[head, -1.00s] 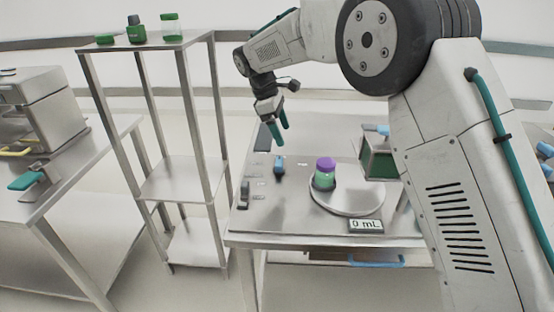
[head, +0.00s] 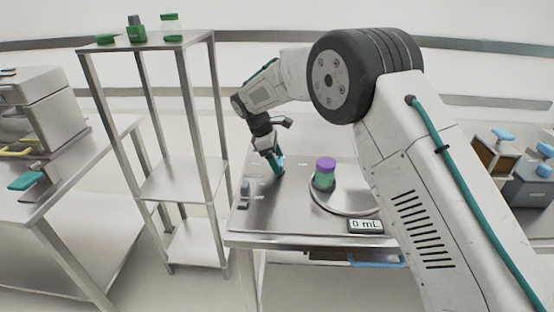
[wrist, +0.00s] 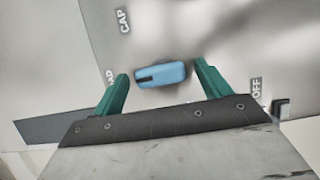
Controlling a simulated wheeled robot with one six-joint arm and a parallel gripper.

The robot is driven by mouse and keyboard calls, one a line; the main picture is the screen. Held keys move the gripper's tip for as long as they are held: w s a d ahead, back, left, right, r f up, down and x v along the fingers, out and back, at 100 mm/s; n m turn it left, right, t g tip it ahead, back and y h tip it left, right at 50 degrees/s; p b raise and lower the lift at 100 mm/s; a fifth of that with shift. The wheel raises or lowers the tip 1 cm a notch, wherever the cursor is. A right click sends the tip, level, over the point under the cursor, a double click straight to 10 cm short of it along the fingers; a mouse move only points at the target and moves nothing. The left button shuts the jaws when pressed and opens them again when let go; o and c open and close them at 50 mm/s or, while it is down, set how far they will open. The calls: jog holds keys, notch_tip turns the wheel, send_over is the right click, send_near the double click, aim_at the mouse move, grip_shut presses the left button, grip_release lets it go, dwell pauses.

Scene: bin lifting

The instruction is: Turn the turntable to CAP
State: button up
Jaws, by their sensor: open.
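A blue selector knob (wrist: 162,75) sits on the metal table panel, and a dark mark shows on its left end in the wrist view. A CAP label (wrist: 124,20) lies above and left of it, and a partly hidden label ending in "AD" (wrist: 110,78) is at its left. My gripper (wrist: 162,82) is open, with one teal finger on each side of the knob; I cannot tell whether they touch it. In the head view my gripper (head: 276,168) is low over the table and hides the knob. The round turntable (head: 330,201) carries a green jar with a purple lid (head: 324,174).
An OFF label (wrist: 256,90) and a small dark switch (wrist: 281,108) lie right of the knob in the wrist view. A display reading 0 mL (head: 366,226) is at the table's front. A tall shelf (head: 180,168) stands left. My arm hides the turntable's right side.

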jog(key=shift+c, duration=0.3)
jog(key=c, duration=0.9)
jog(key=m+g, duration=0.1)
jog(key=m, duration=0.2)
jog(key=m+g, duration=0.1)
jog(key=m, duration=0.2)
jog(key=shift+w+d+y, duration=0.2)
jog(key=shift+y, duration=0.1)
jog(key=m+g+y, duration=0.1)
jog(key=m, duration=0.2)
jog(key=m+g+y, duration=0.1)
jog(key=m, duration=0.2)
jog(key=shift+d+m, duration=0.15)
jog(key=shift+m, duration=0.25)
